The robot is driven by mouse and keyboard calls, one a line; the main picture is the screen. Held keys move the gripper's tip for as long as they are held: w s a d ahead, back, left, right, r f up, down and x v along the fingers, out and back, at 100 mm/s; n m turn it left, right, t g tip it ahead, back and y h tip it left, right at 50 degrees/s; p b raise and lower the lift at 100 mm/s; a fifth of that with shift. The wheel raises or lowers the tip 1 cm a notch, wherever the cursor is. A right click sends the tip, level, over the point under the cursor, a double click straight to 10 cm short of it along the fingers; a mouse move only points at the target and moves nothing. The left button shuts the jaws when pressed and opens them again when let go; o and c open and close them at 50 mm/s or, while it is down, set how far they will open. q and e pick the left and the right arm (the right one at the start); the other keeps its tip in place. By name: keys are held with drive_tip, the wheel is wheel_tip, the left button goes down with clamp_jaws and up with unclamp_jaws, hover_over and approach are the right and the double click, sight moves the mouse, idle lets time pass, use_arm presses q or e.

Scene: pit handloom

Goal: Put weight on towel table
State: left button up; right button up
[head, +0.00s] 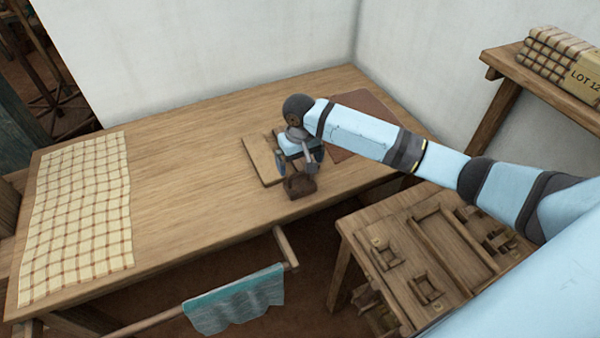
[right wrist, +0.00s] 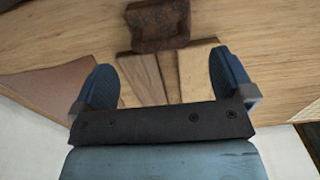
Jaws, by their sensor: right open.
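The weight looks like a dark brown, rusty block (head: 300,187) on the large wooden table (head: 190,150), near its front edge. It also shows in the right wrist view (right wrist: 158,24), at the top, beyond my fingertips. My right gripper (head: 300,160) is over the table just behind the block, its blue fingers pointing down. In the right wrist view the fingers (right wrist: 166,75) are wide apart with nothing held between them. A checked cream towel (head: 75,215) lies flat at the table's left end. My left gripper is not in view.
Pale wooden boards (head: 261,160) lie under my right gripper. A brown mat (head: 372,118) lies behind my arm. A teal cloth (head: 235,298) hangs on a rail in front. A low fixture table (head: 385,225) and a shelf with folded cloths (head: 550,55) stand right. The table's middle is clear.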

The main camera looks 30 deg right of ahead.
sight(300, 173)
drive_tip(key=shift+r, duration=1.9)
drive_tip(key=s+a+f+t+y+p, duration=0.1)
drive_tip(key=a+f, duration=0.1)
drive_tip(key=s+a+f+n+y+p, duration=0.1)
drive_tip(key=s+a+f, duration=0.1)
drive_tip(key=a, duration=0.1)
drive_tip(key=s+a+f+t+p, duration=0.1)
drive_tip(key=s+a+f, duration=0.1)
drive_tip(key=a, duration=0.1)
drive_tip(key=shift+s+f+n+t+y, duration=0.2)
drive_tip(key=shift+n+t+y, duration=0.1)
drive_tip(key=shift+n+y, duration=0.1)
drive_tip(key=s+a+f+t+y+p, duration=0.2)
drive_tip(key=s+a+t+p, duration=0.15)
drive_tip(key=s, duration=0.25)
drive_tip(key=s+d+r+n+t+p, duration=0.1)
drive_tip(key=s+t+p, duration=0.1)
drive_tip(key=s, duration=0.5)
drive_tip(key=s+d+r+t+h+p, duration=0.1)
drive_tip(key=s+t+p, duration=0.1)
drive_tip(key=s, duration=0.6)
drive_tip(key=shift+s+d+r+n+t+h, duration=0.2)
drive_tip(key=shift+d+n+t+h, duration=0.1)
drive_tip(key=shift+n+t, duration=0.15)
